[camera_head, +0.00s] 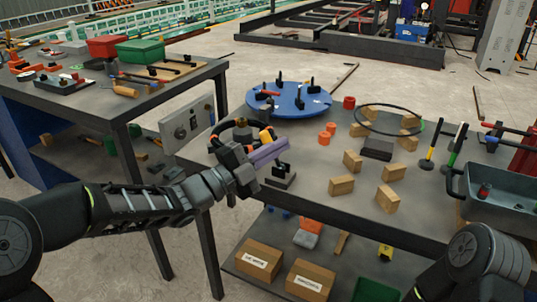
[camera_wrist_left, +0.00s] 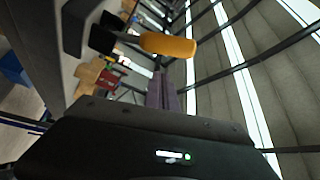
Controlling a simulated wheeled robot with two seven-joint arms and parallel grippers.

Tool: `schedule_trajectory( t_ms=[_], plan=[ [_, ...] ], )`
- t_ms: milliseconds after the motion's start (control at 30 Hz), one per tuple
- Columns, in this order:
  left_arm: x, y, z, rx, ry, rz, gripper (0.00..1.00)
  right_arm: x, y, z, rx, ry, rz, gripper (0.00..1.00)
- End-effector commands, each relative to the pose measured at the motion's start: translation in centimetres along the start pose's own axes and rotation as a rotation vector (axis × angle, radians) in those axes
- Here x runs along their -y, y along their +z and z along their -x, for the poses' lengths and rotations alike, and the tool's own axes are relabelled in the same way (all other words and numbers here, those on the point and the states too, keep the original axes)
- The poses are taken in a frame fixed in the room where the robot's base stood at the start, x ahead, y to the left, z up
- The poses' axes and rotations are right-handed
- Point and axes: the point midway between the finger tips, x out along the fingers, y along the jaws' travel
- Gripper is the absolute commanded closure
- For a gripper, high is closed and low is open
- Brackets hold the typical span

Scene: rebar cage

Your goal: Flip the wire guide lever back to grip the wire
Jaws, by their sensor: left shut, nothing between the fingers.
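My left gripper (camera_head: 272,150) reaches over the left edge of the middle table, its purple-grey fingers shut with nothing between them. Just behind the fingers is an orange-handled lever (camera_head: 267,136), which looks like the wire guide lever. Its dark mount (camera_head: 242,133) is partly hidden by my gripper. In the left wrist view, the orange handle (camera_wrist_left: 168,46) lies sideways on a black shaft, apart in the picture from my shut fingers (camera_wrist_left: 163,92). I cannot tell whether the fingers touch the lever. The wire is not clearly visible. My right arm enters at lower right, its gripper out of frame.
A small black stand (camera_head: 282,180) is close to my left fingers. A blue round turntable (camera_head: 305,108) stands behind. Several wooden blocks (camera_head: 341,185), orange cylinders (camera_head: 325,138) and a black ring (camera_head: 362,122) occupy the table. A grey tray (camera_head: 500,205) is at right.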

Motion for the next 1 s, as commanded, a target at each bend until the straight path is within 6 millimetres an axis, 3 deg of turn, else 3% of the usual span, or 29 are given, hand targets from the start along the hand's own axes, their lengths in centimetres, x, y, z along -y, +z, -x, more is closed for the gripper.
schedule_trajectory(
  t_ms=[33,300,500,1000],
  plan=[
    [0.1,-0.5,-0.7,-0.005,-0.002,-0.001,1.00,-0.1,0.0,-0.4,0.000,0.000,0.000,0.53],
    [0.0,-0.3,5.5,0.001,-0.001,0.000,1.00,-0.1,0.0,-0.2,0.000,0.000,0.000,0.53],
    [-0.1,-0.4,8.5,0.000,-0.001,-0.001,1.00,-0.1,0.0,-0.3,0.000,0.000,-0.001,0.53],
    [-0.2,-0.4,9.4,-0.002,0.000,0.006,1.00,-0.1,0.0,-0.3,0.000,0.000,0.000,0.53]
  ],
)
